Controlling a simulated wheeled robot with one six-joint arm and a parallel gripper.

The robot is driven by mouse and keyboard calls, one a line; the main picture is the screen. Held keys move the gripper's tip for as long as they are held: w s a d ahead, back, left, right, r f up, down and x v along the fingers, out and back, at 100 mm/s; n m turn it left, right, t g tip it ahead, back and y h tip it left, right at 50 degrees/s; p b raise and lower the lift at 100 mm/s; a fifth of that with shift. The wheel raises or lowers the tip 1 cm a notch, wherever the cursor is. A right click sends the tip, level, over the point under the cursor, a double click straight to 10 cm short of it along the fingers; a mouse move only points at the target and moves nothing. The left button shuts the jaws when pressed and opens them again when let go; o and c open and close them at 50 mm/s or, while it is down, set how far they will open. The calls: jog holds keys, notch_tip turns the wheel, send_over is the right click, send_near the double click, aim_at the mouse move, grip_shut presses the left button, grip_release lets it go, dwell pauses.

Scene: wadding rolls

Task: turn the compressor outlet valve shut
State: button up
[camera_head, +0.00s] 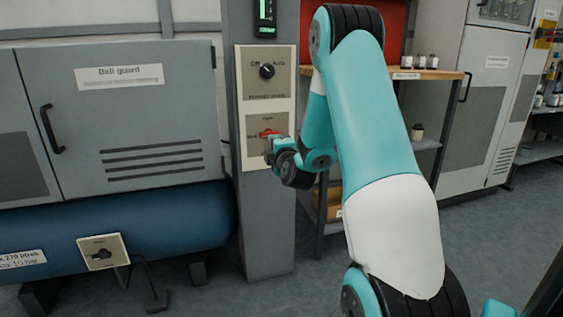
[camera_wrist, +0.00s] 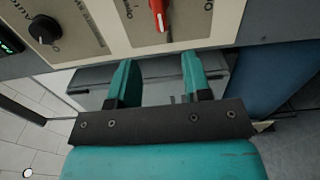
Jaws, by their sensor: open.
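A red lever handle (camera_head: 269,134) sits on the lower plate of the grey column, below the Off/Auto selector. The small lettering around it is too small to read surely, so I cannot confirm that it is the outlet valve. In the wrist view the red handle (camera_wrist: 158,14) shows at the top edge, partly cut off, pointing down the picture. My gripper (camera_wrist: 159,75) is open and empty, its two teal fingers spread apart, with the handle beyond and roughly between the tips, not touching. In the head view my gripper (camera_head: 271,151) is beside the lower plate, just below the handle.
A black Off/Auto knob (camera_head: 267,71) is on the plate above; it also shows in the wrist view (camera_wrist: 44,30). Another black knob (camera_head: 102,254) is on a plate at the blue tank (camera_head: 180,222). A shelf (camera_head: 425,74) with small bottles stands right of the column.

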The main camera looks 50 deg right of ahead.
jog(key=shift+b+v, duration=1.8)
jog(key=shift+v, duration=1.15)
